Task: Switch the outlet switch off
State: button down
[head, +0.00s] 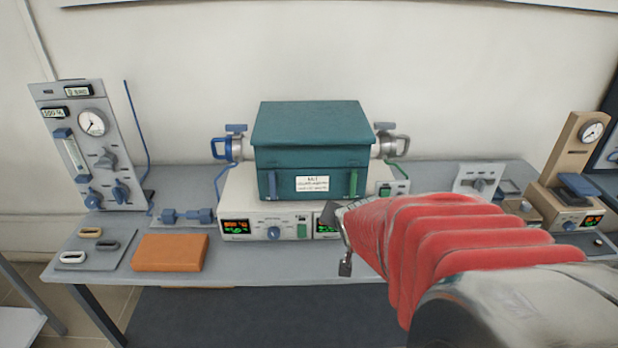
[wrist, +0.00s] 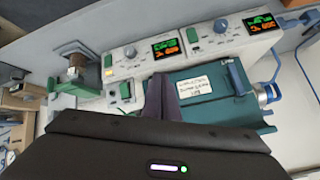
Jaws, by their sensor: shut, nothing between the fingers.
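No label reading "outlet" is legible, so I cannot tell for certain which control is the outlet switch. A white panel with a grey knob (head: 479,184) stands right of the furnace on the bench. Green switches show on the white control unit, one beside the right display (head: 302,230) and others in the wrist view (wrist: 108,61). My gripper (head: 331,213) is shut and empty, in front of the furnace by the right display. In the wrist view its fingers (wrist: 161,98) point at the control unit, overlapping the teal furnace body.
An orange block (head: 170,252) and a grey tray (head: 90,245) lie front left. A gauge panel (head: 90,140) stands at left. A brown device (head: 570,165) stands at right.

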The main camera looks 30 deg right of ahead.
jog(key=s+d+f+m+t, duration=0.1)
jog(key=s+d+f+m, duration=0.3)
jog(key=d, duration=0.5)
jog(key=s+d+f+m+t+h, duration=0.1)
jog(key=s+d+f+m+t, duration=0.1)
jog(key=s+d+f+m, duration=0.3)
jog(key=d+f+m, duration=0.3)
jog(key=f+m, duration=0.1)
jog(key=f, duration=0.1)
jog(key=shift+d+h, duration=0.3)
jog(key=shift+d, duration=0.1)
jog(key=shift+s, duration=0.1)
jog(key=x, duration=1)
jog(key=shift+r, duration=0.1)
jog(key=w, duration=0.1)
jog(key=w+d, duration=0.1)
jog(key=w, duration=0.1)
jog(key=shift+d+r, duration=0.2)
jog(key=shift+d, duration=0.05)
jog(key=shift+w+d, duration=0.25)
jog(key=shift+w, duration=0.05)
jog(key=shift+r, duration=0.1)
